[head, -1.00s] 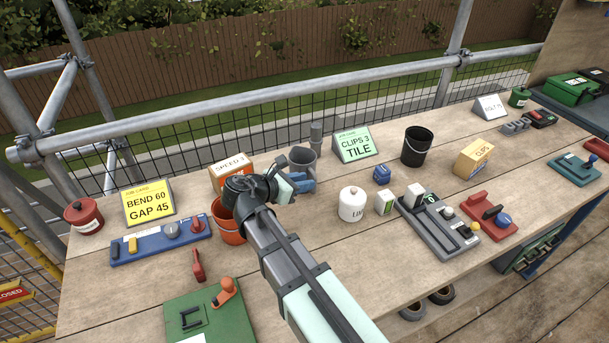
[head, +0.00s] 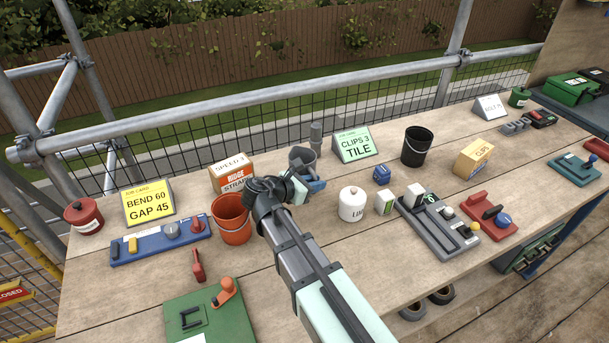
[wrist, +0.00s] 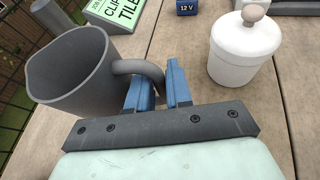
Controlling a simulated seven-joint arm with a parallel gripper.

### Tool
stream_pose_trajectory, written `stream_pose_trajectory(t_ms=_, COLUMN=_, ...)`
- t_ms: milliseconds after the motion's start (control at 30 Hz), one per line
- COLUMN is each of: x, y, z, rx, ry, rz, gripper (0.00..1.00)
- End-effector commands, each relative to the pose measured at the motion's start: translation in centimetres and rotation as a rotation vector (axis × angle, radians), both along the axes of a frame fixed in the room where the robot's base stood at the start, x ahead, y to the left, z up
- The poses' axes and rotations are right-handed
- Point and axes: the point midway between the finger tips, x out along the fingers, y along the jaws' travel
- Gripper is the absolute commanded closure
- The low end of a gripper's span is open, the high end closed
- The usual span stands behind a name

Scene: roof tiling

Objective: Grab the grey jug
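The grey jug (head: 303,158) stands upright at the back of the bench, partly hidden behind my gripper. In the wrist view the jug (wrist: 75,75) is at the upper left, its loop handle (wrist: 145,70) pointing right. My gripper (head: 314,184) is at the jug's near right side. In the wrist view the blue fingers of my gripper (wrist: 160,88) are apart, with the outer part of the handle at the gap between them.
An orange bucket (head: 232,220) stands left of my arm. A white lidded pot (head: 352,204) and a small blue battery block (head: 382,174) stand to the right. A green job card (head: 356,145) is behind, and a black bucket (head: 416,147) is farther right.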

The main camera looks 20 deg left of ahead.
Motion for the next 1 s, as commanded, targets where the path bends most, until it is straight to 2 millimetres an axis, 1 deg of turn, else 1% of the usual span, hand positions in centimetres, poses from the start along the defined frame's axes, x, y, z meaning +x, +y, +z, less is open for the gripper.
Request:
stream_pose_trajectory(t_ms=33, x=-0.01, y=0.0, z=0.0, rx=0.0, ry=0.0, rz=0.0, gripper=0.86)
stream_pose_trajectory(t_ms=200, x=-0.02, y=0.01, z=0.02, rx=0.0, ry=0.0, rz=0.0, gripper=1.0)
stream_pose_trajectory(t_ms=767, x=-0.02, y=0.02, z=0.1, rx=0.0, ry=-0.001, rz=0.0, gripper=1.0)
stream_pose_trajectory(t_ms=1000, x=0.0, y=0.03, z=0.71, rx=0.001, ry=-0.002, rz=0.001, gripper=1.0)
